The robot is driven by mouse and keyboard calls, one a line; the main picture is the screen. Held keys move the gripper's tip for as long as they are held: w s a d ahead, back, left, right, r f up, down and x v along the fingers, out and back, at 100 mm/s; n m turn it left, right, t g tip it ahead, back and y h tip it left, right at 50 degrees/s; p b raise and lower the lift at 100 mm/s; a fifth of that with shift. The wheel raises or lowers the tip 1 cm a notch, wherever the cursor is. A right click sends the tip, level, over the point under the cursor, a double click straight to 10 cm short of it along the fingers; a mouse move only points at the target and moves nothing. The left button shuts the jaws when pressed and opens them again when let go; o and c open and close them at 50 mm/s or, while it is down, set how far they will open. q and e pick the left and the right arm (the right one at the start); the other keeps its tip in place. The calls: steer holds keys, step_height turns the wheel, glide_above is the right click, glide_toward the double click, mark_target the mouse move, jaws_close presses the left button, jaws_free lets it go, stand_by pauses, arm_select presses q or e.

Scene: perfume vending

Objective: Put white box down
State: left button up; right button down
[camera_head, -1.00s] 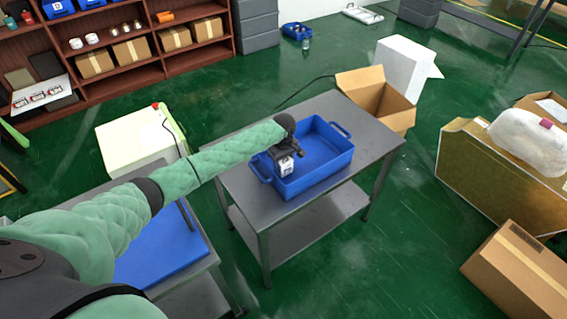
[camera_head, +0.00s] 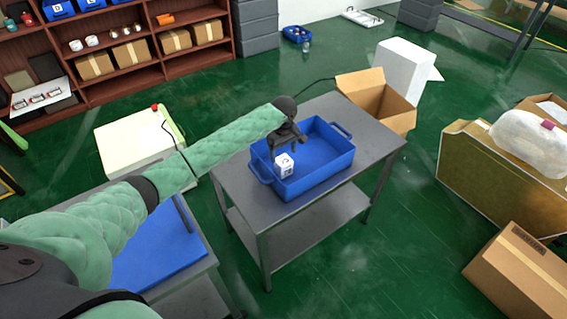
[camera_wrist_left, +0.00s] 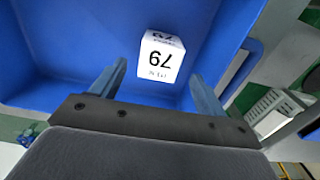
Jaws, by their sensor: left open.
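The white box (camera_head: 284,165) is a small cube with dark print. It sits inside the blue tray (camera_head: 338,169), near its left front wall. My left gripper (camera_head: 287,147) is open and empty just above the box. My right gripper is not in view.
The tray stands on a grey metal table (camera_head: 240,188). Another blue surface (camera_head: 160,250) lies at the lower left under my arm. An open carton (camera_head: 375,98) is behind the table. More cartons (camera_head: 520,272) are at the right. Green floor is clear between.

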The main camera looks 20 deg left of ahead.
mark_target(284, 160)
arm_select(q)
steer(key=shift+r+b, duration=0.5)
steer(key=shift+r, duration=2.1)
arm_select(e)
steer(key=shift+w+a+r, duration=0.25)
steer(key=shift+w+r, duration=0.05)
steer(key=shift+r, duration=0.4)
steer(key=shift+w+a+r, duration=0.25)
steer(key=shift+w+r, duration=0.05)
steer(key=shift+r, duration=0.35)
arm_select(q)
steer(key=shift+s+f, duration=0.1)
